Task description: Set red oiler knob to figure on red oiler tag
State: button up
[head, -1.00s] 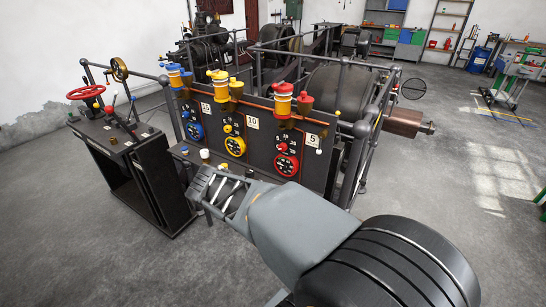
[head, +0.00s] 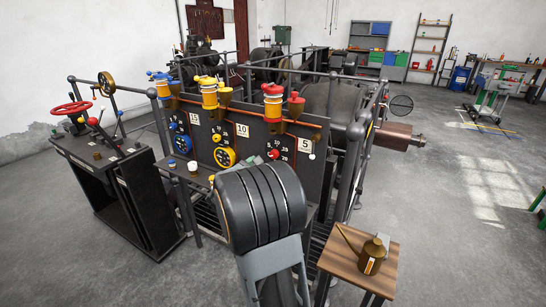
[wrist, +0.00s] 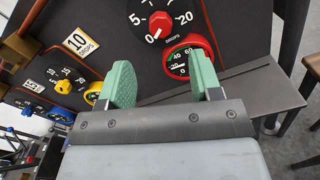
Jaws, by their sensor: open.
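The red oiler (head: 273,105) stands at the right of the black panel in the head view. Its white tag (head: 305,144) reads 5. Its red knob (head: 273,153) sits on a numbered dial below it. In the wrist view the red knob (wrist: 157,22) is near the top, its white mark pointing at or close to 0; 5 and 20 are also legible. My gripper (wrist: 163,72) is open and empty, its green-padded fingers apart. The knob lies above the gap between the fingertips in the picture, not between them.
A red-rimmed gauge (wrist: 186,60) lies beyond the right finger. The yellow oiler (head: 209,95), tagged 10 (head: 242,130), and the blue oiler (head: 167,85) stand to the left. An oil can (head: 371,258) rests on a wooden stool (head: 336,262) at right. Open floor lies further right.

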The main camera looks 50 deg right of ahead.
aim_at(273, 156)
jog(key=x, duration=0.9)
jog(key=shift+d+p, duration=0.3)
jog(key=shift+d, duration=0.05)
jog(key=c, duration=0.9)
jog(key=shift+f+b, duration=0.15)
jog(key=shift+b, duration=0.25)
